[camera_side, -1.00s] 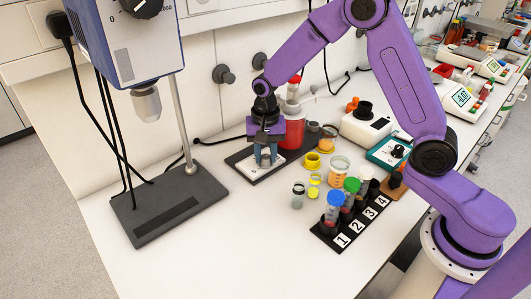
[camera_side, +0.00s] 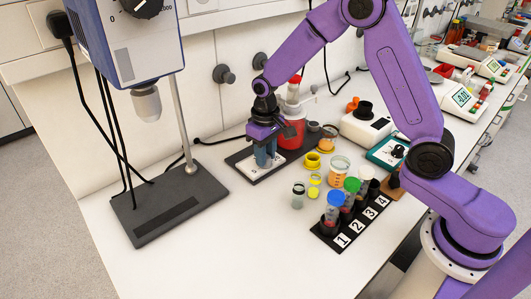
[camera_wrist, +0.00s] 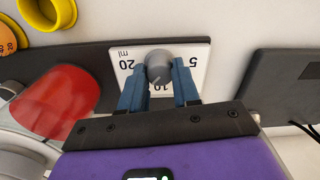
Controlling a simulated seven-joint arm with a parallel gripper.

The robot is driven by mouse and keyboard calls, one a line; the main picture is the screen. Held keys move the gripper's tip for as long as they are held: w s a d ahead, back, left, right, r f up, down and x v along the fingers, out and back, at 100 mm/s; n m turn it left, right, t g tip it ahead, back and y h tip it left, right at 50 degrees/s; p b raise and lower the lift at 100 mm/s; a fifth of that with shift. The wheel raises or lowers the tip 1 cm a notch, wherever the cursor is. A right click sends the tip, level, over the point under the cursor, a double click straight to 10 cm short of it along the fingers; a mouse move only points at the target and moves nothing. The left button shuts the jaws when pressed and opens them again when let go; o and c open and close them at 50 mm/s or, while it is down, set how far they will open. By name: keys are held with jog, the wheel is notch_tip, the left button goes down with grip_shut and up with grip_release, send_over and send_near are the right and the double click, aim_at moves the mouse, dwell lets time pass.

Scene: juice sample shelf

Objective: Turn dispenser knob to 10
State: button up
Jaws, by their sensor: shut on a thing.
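The plate also shows in the side view (camera_side: 247,172) on a dark base. My gripper (camera_wrist: 159,84) has its two blue fingers on either side of the knob, shut on it. A mark on the knob's face points toward the lower part, near the 10, which is partly hidden by the fingers. In the side view my gripper (camera_side: 264,156) points down onto the plate.
A red bottle (camera_side: 291,132) stands right beside my gripper. Yellow rings, small jars and a numbered tube rack (camera_side: 350,225) stand to the right. A stirrer stand with a dark base (camera_side: 168,204) is at left. The table front is clear.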

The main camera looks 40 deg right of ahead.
jog(key=n, duration=0.4)
jog(key=shift+n, duration=2.2)
jog(key=o, duration=1.1)
jog(key=shift+c, duration=0.2)
jog(key=shift+r, duration=0.15)
notch_tip(320, 180, up, 17)
jog(key=shift+r, duration=0.15)
jog(key=shift+s, duration=0.1)
